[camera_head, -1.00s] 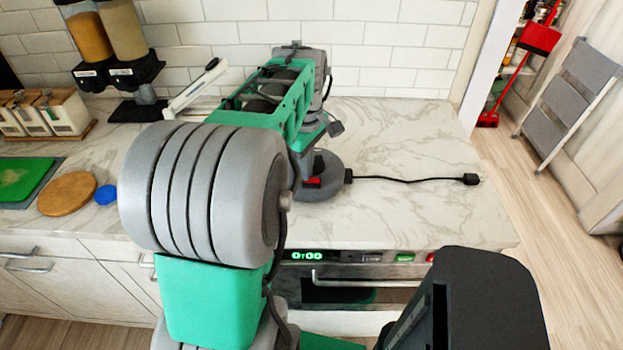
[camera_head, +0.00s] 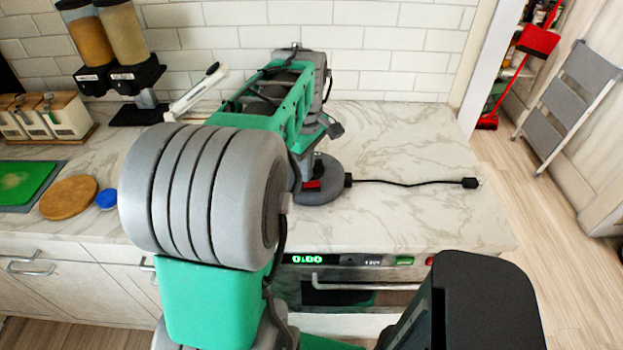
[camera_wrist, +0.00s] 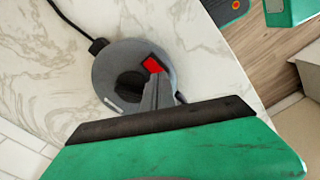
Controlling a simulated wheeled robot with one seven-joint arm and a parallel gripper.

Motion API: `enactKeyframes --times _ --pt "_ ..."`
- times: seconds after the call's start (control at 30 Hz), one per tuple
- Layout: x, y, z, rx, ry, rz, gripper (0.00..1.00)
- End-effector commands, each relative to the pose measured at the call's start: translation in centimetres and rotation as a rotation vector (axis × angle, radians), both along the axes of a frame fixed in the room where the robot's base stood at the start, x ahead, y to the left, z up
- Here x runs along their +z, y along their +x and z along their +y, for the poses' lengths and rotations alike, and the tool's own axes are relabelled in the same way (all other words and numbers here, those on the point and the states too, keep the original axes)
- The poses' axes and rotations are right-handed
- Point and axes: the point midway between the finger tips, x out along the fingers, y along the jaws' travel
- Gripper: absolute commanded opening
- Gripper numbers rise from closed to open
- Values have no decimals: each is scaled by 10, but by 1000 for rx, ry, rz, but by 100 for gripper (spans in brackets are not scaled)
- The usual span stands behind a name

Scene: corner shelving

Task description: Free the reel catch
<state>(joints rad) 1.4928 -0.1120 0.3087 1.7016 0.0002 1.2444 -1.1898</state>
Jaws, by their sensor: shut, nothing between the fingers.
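The reel (camera_head: 325,188) is a round grey body on the marble counter, with a black cord running right to a plug. Its red catch (camera_wrist: 153,64) shows at the rim side of the reel in the wrist view, and also in the head view (camera_head: 312,184). My gripper (camera_wrist: 154,80) is shut and empty. Its grey fingers are over the reel with their tips right beside the red catch; I cannot tell if they touch it. The fingers hide part of the reel near its dark hub (camera_wrist: 131,85). In the head view my arm hides the reel's left part.
The counter (camera_head: 420,140) is clear right of the reel, apart from the cord and plug (camera_head: 470,183). A tiled wall stands behind. Cereal dispensers (camera_head: 125,45), a round wooden board (camera_head: 69,197) and a blue disc (camera_head: 107,199) are at left. An oven (camera_head: 350,285) is below.

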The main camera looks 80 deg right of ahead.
Motion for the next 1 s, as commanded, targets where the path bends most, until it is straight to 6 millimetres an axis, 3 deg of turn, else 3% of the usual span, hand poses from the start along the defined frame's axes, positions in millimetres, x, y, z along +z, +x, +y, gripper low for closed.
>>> enactKeyframes --times 0.03,0.5,0.9,1.0 --pt "9 0 0 0 -1 0 0" --pt "52 0 0 0 -1 0 0" --pt "52 1 0 1 -1 -1 0" --pt "54 18 5 17 -11 -1 0"
